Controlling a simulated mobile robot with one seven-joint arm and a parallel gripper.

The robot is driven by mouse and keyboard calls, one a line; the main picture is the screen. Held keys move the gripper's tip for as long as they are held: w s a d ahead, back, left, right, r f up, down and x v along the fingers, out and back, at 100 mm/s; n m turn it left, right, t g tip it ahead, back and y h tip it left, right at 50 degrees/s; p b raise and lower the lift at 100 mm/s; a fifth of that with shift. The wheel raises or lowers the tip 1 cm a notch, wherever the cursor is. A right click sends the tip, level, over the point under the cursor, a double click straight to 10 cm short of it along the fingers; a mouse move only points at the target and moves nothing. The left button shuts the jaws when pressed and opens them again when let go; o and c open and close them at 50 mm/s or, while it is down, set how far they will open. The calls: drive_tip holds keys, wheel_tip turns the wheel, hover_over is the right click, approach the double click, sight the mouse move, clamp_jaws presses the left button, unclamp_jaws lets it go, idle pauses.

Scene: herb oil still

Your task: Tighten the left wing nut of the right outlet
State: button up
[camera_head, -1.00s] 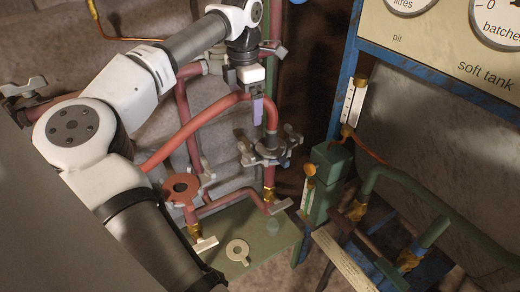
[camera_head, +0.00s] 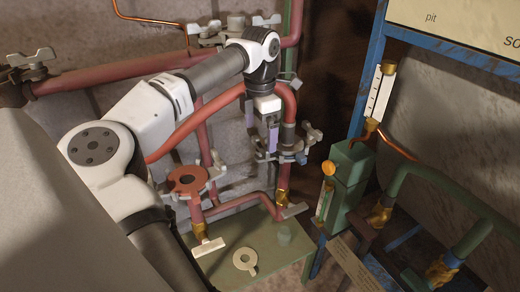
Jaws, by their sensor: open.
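The right outlet is a clamped grey flange joint (camera_head: 287,157) on the red pipe that bends down from above. A grey wing nut (camera_head: 254,143) shows at its left side, and another wing nut (camera_head: 312,136) stands at its right. My gripper (camera_head: 273,140) points down at the left part of the joint, its pale purple finger pads close to the left wing nut. The gripper is open; nothing shows held between its fingers. The fingers cover part of the joint, and I cannot tell whether they touch the nut.
An open red flange (camera_head: 187,179) stands to the left on a second outlet. A green plate (camera_head: 220,262) below carries a pale ring gasket (camera_head: 245,260). A green box (camera_head: 350,170) and blue frame (camera_head: 369,75) stand to the right.

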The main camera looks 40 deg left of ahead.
sight(260, 143)
drive_tip(key=shift+f+b, duration=0.75)
drive_tip(key=shift+f, duration=0.8)
drive_tip(key=c, duration=1)
drive_tip(key=shift+r, duration=0.1)
